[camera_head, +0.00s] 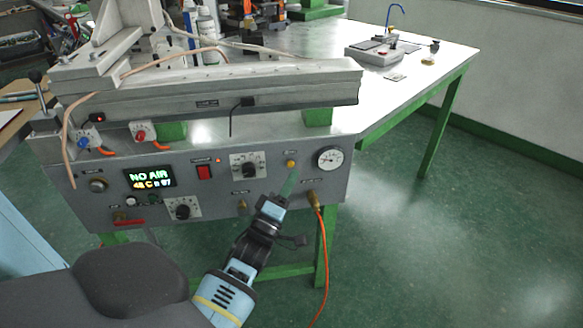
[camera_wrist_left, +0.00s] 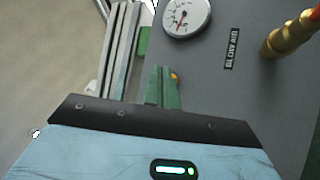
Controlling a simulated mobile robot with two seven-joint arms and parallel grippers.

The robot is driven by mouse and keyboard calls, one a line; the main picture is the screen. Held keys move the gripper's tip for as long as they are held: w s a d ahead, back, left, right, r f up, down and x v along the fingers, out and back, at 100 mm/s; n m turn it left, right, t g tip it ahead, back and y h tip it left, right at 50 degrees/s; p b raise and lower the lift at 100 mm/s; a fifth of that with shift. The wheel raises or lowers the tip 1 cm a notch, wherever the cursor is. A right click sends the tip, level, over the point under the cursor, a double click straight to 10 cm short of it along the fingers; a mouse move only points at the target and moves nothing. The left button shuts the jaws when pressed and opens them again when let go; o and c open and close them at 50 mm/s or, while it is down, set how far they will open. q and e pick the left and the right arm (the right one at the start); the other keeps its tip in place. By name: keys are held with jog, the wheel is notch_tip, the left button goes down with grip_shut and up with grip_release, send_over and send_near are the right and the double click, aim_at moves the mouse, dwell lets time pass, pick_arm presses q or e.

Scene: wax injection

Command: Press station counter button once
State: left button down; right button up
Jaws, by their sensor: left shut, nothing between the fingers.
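The grey station panel (camera_head: 225,208) faces me. A small yellow button (camera_head: 291,164) sits on it, left of the round gauge (camera_head: 330,157); I take it as the counter button, but its label is too small to read. A display (camera_head: 150,178) reads "NO AIR" with smaller text below. My left gripper (camera_head: 290,184) has green fingers, shut and empty, with tips just below the yellow button. In the left wrist view the fingers (camera_wrist_left: 162,88) partly cover the yellow button (camera_wrist_left: 174,77); whether they touch it I cannot tell. My right gripper is not in view.
A red switch (camera_head: 204,172), knobs (camera_head: 183,209) and a red lever (camera_head: 129,221) share the panel. A brass fitting (camera_head: 312,198) with an orange hose hangs right of my gripper, also in the wrist view (camera_wrist_left: 292,32). The floor at right is clear.

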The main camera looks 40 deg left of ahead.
pick_arm(q)
jog(key=shift+w+a, duration=0.4)
jog(key=shift+a, duration=0.05)
dwell(0.6)
dwell(0.7)
jog(key=shift+a, duration=0.1)
dwell(0.5)
jog(key=shift+w+a, duration=0.25)
jog(key=shift+w+a, duration=0.3)
jog(key=shift+a, duration=0.05)
dwell(0.9)
jog(key=shift+s+d, duration=0.1)
jog(key=shift+d, duration=0.05)
jog(key=shift+s+d+p, duration=0.35)
jog(key=shift+s+d, duration=0.15)
jog(key=shift+d, duration=0.05)
